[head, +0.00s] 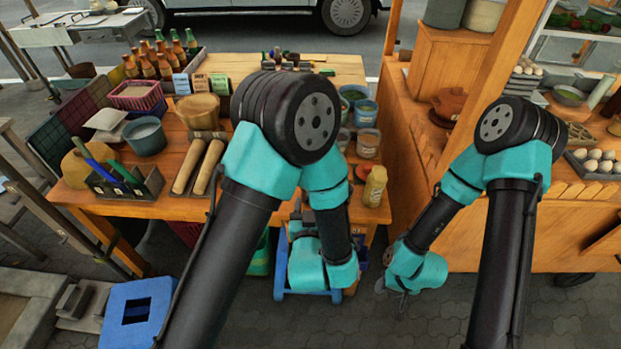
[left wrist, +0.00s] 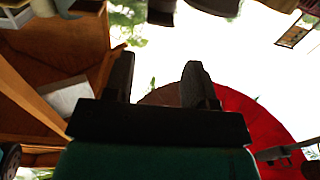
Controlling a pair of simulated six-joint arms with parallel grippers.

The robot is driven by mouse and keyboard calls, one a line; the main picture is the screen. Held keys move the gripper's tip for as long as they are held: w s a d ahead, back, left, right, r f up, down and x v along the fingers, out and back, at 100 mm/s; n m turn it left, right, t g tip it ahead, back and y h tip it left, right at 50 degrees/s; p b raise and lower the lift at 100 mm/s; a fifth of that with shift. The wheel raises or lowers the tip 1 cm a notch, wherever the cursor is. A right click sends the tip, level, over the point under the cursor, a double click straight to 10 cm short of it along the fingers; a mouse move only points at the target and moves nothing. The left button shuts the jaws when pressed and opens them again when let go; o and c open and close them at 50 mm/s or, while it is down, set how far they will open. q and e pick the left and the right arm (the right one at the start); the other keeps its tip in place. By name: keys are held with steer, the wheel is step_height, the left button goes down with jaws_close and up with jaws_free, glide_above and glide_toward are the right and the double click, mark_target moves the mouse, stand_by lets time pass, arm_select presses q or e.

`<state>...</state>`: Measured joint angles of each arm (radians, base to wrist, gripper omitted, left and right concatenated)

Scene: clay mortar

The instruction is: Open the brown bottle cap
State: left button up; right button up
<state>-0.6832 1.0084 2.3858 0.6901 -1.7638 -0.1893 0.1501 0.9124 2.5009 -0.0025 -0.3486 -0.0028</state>
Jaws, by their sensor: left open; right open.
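Several brown bottles with caps (head: 160,62) stand upright in a crate at the back left of the wooden table in the head view. A squat yellowish bottle (head: 375,186) stands at the table's right edge. I cannot tell which bottle the task means. My left gripper (left wrist: 160,85) is open with nothing between its fingers in the left wrist view, facing a bright background. In the head view it is mostly hidden by my left arm. My right gripper (head: 394,290) is open and small in the head view, low in front of the right cart and far from the bottles.
The wooden table (head: 290,66) holds a pink basket (head: 136,95), a tan bowl (head: 198,111), two rolling pins (head: 198,166), a grey-blue pot (head: 145,136) and several jars. A wooden cart (head: 475,205) stands at right.

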arm_select(q)
steer(key=w, duration=1)
steer(key=shift+c, duration=0.2)
steer(key=shift+s, duration=0.1)
steer(key=c, duration=0.9)
